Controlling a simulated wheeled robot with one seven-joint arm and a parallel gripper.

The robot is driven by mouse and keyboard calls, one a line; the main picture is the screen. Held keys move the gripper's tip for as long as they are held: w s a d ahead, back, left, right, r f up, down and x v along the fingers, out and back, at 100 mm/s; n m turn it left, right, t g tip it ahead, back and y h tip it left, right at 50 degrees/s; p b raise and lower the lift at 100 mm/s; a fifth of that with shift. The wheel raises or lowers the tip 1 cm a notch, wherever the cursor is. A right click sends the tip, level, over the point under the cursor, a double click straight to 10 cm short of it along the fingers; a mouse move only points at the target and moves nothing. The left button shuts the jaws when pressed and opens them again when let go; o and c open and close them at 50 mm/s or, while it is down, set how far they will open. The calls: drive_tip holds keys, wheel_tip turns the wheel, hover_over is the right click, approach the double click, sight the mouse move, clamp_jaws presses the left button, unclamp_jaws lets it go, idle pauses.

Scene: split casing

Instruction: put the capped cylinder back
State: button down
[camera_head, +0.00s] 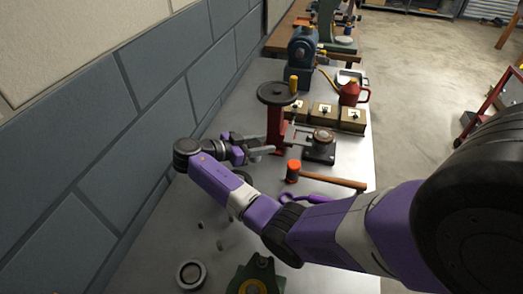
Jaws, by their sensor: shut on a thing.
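My gripper (262,150) is at the left of the bench, left of the red stand, with its jaws pointing right. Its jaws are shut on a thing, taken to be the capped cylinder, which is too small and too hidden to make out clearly.
The red stand with a dark handwheel (277,93) rises beside my gripper. A dark fixture (320,155), a hammer (330,179) and a purple tool (318,199) lie to the right. Boxes (323,114) and a red can (350,93) stand farther back. Small loose parts (200,225) lie near the wall.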

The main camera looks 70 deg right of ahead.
drive_tip(key=shift+f, duration=1.45)
drive_tip(key=shift+f, duration=0.15)
drive_tip(key=c, duration=0.8)
unclamp_jaws()
